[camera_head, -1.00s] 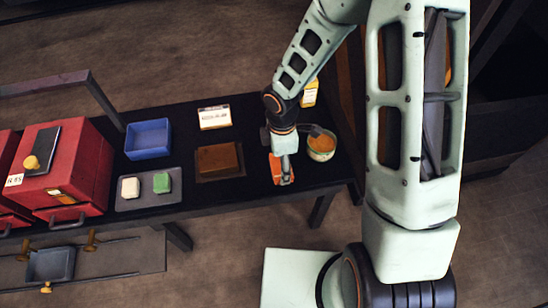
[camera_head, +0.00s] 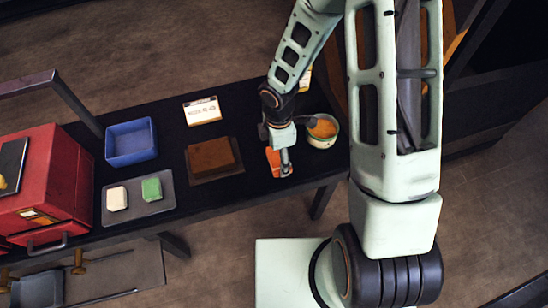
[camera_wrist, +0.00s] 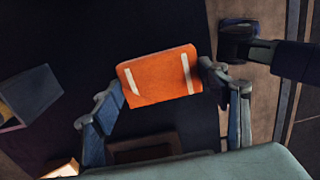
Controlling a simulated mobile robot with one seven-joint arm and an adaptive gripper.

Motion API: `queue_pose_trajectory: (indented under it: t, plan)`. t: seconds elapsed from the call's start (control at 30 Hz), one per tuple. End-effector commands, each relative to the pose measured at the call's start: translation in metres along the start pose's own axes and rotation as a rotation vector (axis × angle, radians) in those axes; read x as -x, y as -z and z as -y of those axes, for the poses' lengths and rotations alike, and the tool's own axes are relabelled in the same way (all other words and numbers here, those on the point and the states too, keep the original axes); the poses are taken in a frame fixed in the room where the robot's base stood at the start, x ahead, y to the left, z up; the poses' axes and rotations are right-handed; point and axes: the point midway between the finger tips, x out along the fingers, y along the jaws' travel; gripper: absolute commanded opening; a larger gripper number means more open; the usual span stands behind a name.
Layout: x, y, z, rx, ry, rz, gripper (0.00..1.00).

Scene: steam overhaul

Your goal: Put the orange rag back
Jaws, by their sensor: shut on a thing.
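The orange rag (camera_wrist: 160,76), a folded piece with two pale stripes, is between the fingers of my gripper (camera_wrist: 163,84) in the wrist view. My gripper is shut on it. In the head view the rag (camera_head: 273,160) shows beside and partly behind my gripper (camera_head: 284,164), over the right part of the black table (camera_head: 255,200). I cannot tell whether the rag touches the tabletop. A dark tray (camera_head: 229,172) with a flat brown piece (camera_head: 211,154) on it lies just left of the rag.
A bowl with orange contents (camera_head: 322,131) stands close right of my gripper. Leftward are a white label card (camera_head: 202,111), a blue bin (camera_head: 131,142), a grey tray (camera_head: 151,206) with a white and a green block, and a red chest (camera_head: 60,190).

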Motion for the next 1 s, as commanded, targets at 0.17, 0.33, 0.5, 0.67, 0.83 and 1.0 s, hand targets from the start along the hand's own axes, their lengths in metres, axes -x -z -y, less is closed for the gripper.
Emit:
queue_pose_trajectory:
  t: [0.17, 0.33, 0.5, 0.67, 0.83, 1.0]
  plan:
    - [-0.0035, -0.0025, 0.0008, 0.001, 0.000, 0.000, 0.46]
    - [-0.0038, -0.0023, 0.0008, 0.001, 0.000, 0.000, 0.46]
    - [-0.0065, -0.0022, 0.0006, 0.001, 0.000, 0.000, 0.74]
    - [-0.0063, -0.0022, 0.0007, 0.001, 0.000, 0.000, 0.86]
    - [-0.0063, -0.0021, 0.0006, 0.001, 0.000, 0.000, 0.86]
    - [-0.0002, -0.0022, 0.0006, 0.000, 0.000, 0.000, 0.86]
